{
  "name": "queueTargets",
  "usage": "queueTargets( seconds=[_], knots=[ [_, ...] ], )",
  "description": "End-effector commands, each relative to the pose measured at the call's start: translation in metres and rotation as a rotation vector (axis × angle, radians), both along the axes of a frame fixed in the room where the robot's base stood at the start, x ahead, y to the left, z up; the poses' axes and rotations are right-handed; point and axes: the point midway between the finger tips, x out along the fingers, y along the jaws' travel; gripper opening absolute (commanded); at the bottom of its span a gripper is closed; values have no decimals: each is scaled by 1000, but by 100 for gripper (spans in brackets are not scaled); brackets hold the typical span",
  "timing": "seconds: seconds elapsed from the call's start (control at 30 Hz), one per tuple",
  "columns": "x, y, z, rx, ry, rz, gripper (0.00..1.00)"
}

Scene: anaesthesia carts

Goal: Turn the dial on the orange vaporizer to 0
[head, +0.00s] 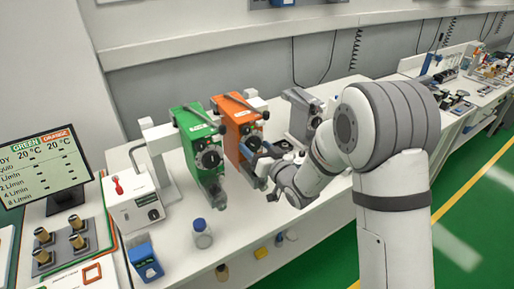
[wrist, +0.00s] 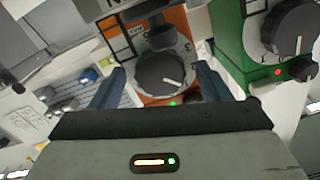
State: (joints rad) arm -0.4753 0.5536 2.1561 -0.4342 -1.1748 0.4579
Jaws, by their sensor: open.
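The orange vaporizer (head: 237,122) stands upright on the white bench, right of the green one. In the wrist view its orange front (wrist: 150,38) carries a round dark dial (wrist: 163,76) with a short white pointer line, slanting toward the picture's lower right. My gripper (wrist: 165,78) is open, with one blue-grey finger on each side of the dial. Gaps show between dial and fingers; the depth of the fingertips along the dial is unclear. In the head view my gripper (head: 259,166) is in front of the orange vaporizer and partly hides it.
The green vaporizer (head: 200,142) stands close by; its dial (wrist: 297,30) is beside my finger in the wrist view. A grey device (head: 303,115) stands to the right. A blue-capped bottle (head: 201,234) is at the bench front. A screen (head: 43,168) headed GREEN and ORANGE is at left.

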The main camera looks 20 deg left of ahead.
Motion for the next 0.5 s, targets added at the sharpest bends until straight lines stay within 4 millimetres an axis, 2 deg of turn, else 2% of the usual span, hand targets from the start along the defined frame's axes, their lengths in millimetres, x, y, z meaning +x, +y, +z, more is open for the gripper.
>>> queueTargets(
  seconds=[0.07, 0.5],
  knots=[
    [0, 0, 0, 0, 0, 0, 70],
    [0, 0, 0, 0, 0, 1, 34]
  ],
)
